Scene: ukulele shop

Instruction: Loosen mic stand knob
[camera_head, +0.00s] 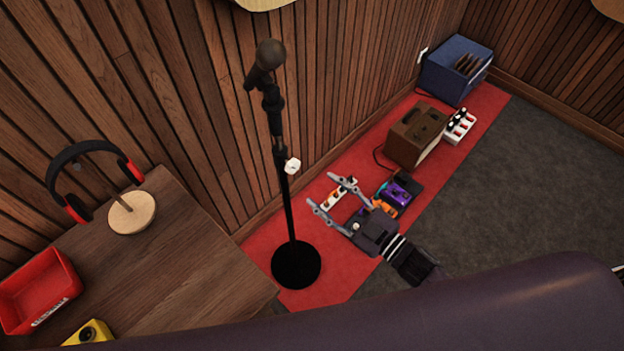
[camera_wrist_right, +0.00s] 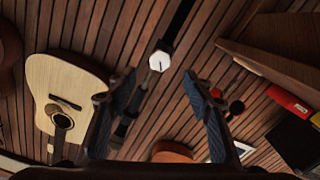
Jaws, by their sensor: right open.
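The black mic stand stands upright in the head view, with its pole (camera_head: 288,210), a round black base (camera_head: 296,265) on the red mat and a dark microphone (camera_head: 269,54) at the top. A white knob (camera_head: 293,166) sits on the pole about halfway up. In the right wrist view the white knob (camera_wrist_right: 160,61) shows ahead, above and between the fingertips. My right gripper (camera_head: 327,192) is open and empty, to the right of the pole and lower in the picture than the knob. It also shows in the right wrist view (camera_wrist_right: 160,83). My left gripper is not in view.
A wooden table (camera_head: 150,255) at the left bears headphones (camera_head: 95,165) on a stand, a red tray (camera_head: 38,290) and a yellow box (camera_head: 90,332).

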